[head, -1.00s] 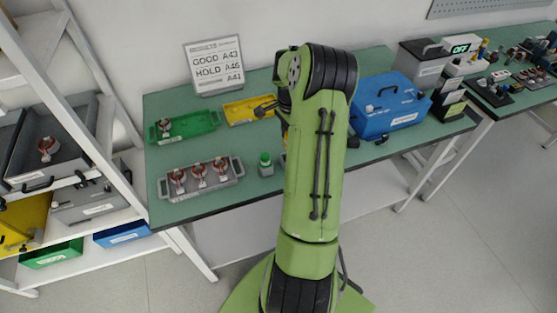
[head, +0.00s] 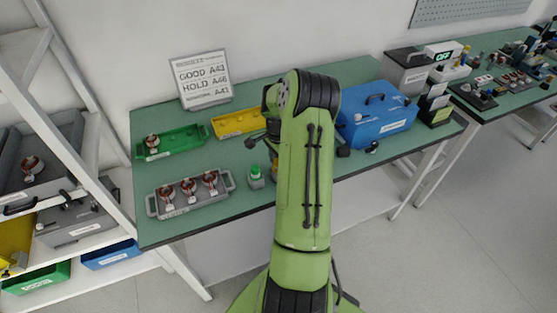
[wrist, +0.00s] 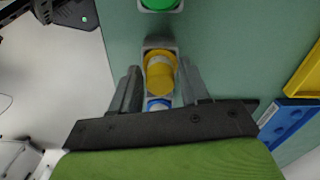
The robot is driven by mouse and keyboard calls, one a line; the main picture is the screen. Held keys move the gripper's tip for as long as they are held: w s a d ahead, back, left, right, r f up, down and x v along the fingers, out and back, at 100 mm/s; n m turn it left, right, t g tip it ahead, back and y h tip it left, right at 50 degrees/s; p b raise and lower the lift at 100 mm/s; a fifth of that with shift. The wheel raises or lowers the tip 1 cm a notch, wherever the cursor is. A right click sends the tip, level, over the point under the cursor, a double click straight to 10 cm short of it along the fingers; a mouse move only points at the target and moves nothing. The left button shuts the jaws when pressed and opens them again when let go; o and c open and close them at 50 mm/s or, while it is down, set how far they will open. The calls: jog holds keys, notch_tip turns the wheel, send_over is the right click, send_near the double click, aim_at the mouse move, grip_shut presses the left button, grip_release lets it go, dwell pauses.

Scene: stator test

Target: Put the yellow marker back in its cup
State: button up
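In the wrist view a yellow cylinder with a pale band, seemingly the yellow marker (wrist: 160,72), shows between my fingers, over or in a small grey square cup (wrist: 147,45). I cannot tell how deep it sits. My gripper (wrist: 160,66) is open around it, with a gap on each side. A blue and white round thing (wrist: 158,103) is partly hidden by the gripper's palm. A green-capped marker (wrist: 160,4) is just beyond; it also shows in the head view (head: 255,172). My arm mostly hides the gripper and yellow marker in the head view.
On the green table (head: 240,202) are a grey tray (head: 190,208) with red-topped parts, a green tray (head: 180,140), a yellow tray (head: 238,121), a blue case (head: 385,123) and a sign (head: 201,78). A shelf rack (head: 60,110) stands at left.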

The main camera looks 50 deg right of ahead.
jog(key=shift+o, duration=0.7)
jog(key=shift+r, duration=0.15)
notch_tip(320, 180, up, 13)
jog(key=p, duration=0.2)
jog(key=w+a+r+n+t+h, duration=0.1)
jog(key=a+r+n, duration=0.45)
jog(key=a, duration=0.35)
jog(key=w+a+r+n+t+h, duration=0.1)
jog(key=a+r+n, duration=0.3)
jog(key=a+r, duration=0.4)
jog(key=s+a+n+t+y, duration=0.2)
jog(key=s+a+n, duration=1)
jog(key=a, duration=0.6)
jog(key=shift+s+r+t, duration=0.2)
jog(key=shift+s+t, duration=0.6)
jog(key=shift+s, duration=0.4)
